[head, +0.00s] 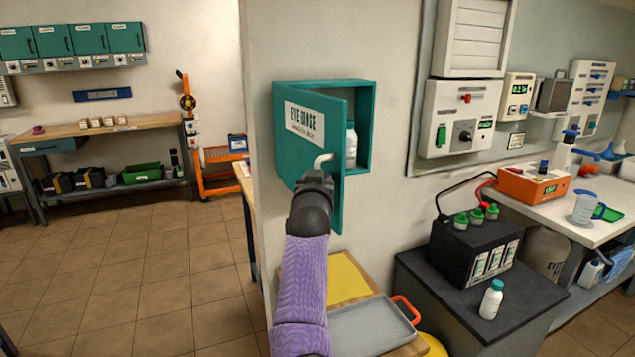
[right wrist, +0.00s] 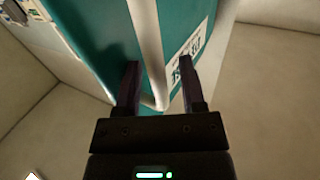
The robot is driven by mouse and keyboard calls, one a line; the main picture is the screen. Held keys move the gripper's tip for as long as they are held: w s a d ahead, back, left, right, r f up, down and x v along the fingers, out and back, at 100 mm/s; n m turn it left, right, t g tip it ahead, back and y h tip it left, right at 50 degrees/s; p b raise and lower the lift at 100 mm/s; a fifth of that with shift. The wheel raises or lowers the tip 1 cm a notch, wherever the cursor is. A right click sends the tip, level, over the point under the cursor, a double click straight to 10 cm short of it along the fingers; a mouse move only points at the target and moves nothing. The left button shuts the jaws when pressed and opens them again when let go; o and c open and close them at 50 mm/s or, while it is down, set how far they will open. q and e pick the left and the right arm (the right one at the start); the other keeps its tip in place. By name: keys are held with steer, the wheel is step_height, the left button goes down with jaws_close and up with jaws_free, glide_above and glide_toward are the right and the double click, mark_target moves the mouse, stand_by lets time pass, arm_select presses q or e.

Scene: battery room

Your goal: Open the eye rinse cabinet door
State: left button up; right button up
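The teal eye rinse cabinet (head: 367,125) hangs on the wall in the head view. Its door (head: 335,112), with a white "EYE RINSE" label, stands partly open, swung out toward the left. A white bottle (head: 351,146) shows inside. The pale door handle (head: 324,160) is at the door's lower right. My right gripper (head: 317,178), at the end of a purple-sleeved arm, is at the handle. In the right wrist view, the fingers of my right gripper (right wrist: 159,62) are apart on either side of the handle (right wrist: 147,45), with gaps visible. My left gripper is not in view.
Below the cabinet are a yellow mat (head: 345,280) and a grey tray (head: 370,325) on a wooden surface. At right, a black battery (head: 470,250) and a white bottle (head: 491,299) stand on a dark stand. Open tiled floor (head: 130,270) lies left.

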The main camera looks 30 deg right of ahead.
steer(key=shift+s, duration=0.1)
steer(key=shift+s+a, duration=0.15)
steer(key=shift+s, duration=0.05)
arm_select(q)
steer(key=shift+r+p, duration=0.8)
arm_select(e)
steer(key=v, duration=0.9)
steer(key=shift+s+a, duration=0.1)
